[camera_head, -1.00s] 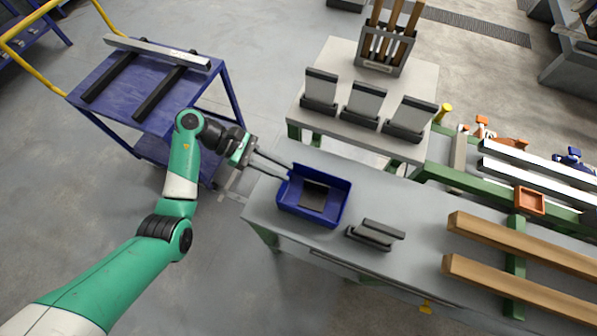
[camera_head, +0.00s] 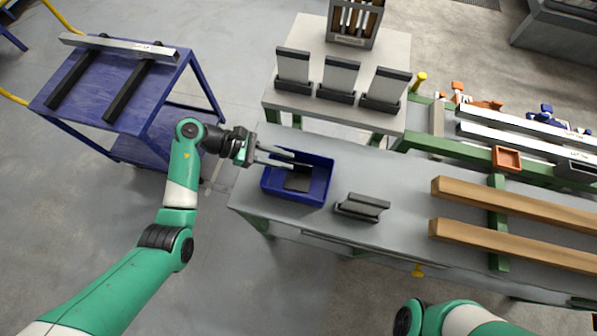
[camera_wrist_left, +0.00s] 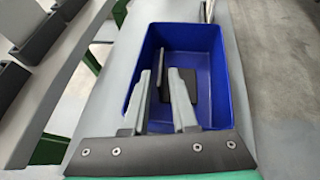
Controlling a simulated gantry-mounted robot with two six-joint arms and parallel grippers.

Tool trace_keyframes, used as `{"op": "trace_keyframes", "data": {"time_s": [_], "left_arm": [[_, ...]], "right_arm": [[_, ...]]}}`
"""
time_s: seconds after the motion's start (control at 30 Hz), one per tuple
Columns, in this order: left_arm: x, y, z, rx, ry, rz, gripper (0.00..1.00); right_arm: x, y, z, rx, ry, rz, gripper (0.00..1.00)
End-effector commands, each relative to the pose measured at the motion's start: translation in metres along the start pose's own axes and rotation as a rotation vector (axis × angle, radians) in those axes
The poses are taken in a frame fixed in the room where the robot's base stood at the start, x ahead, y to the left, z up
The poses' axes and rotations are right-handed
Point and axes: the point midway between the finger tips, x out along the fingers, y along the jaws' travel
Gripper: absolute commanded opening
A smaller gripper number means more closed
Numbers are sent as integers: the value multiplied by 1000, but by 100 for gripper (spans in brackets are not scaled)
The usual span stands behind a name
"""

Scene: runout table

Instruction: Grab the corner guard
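A dark L-shaped piece, which looks like the corner guard (camera_head: 297,183), lies in the blue bin (camera_head: 314,198) on the grey bench. In the left wrist view one dark plate of the guard (camera_wrist_left: 154,80) stands up and a black part lies flat beside it. My left gripper (camera_head: 296,160) reaches over the bin's left side. Its two fingers (camera_wrist_left: 160,85) are apart, with the upright plate appearing between them and a gap showing. I cannot tell how deep the fingertips are. My right arm shows at the bottom right, but its gripper is out of view.
A grey metal holder (camera_head: 361,207) sits right of the bin. Wooden beams (camera_head: 510,245) lie farther right. Behind, a small table (camera_head: 284,101) carries several upright holders (camera_head: 338,78). A blue cart (camera_head: 100,105) stands at left, with open floor between.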

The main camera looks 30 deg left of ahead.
Motion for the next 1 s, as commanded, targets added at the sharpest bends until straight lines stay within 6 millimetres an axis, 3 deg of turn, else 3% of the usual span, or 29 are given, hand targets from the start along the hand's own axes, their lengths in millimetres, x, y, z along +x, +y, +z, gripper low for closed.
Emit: {"op": "trace_keyframes", "data": {"time_s": [0.1, 0.2, 0.4, 0.57, 1.0], "left_arm": [[22, -2, -1, 1, 1, -3, 26], [28, -1, 0, 0, 0, -1, 26], [28, -1, 1, 0, 0, 0, 26], [28, -1, 1, 0, 0, 0, 0], [28, -1, 2, 1, -1, 0, 0]], "right_arm": [[-6, 0, 5, 0, 0, 0, 61], [-6, 0, 6, 0, 0, 0, 61], [-6, 0, 5, 0, 0, 0, 61], [-6, 0, 5, 0, 0, 0, 61], [-6, 0, 5, 0, 0, 0, 61]]}}
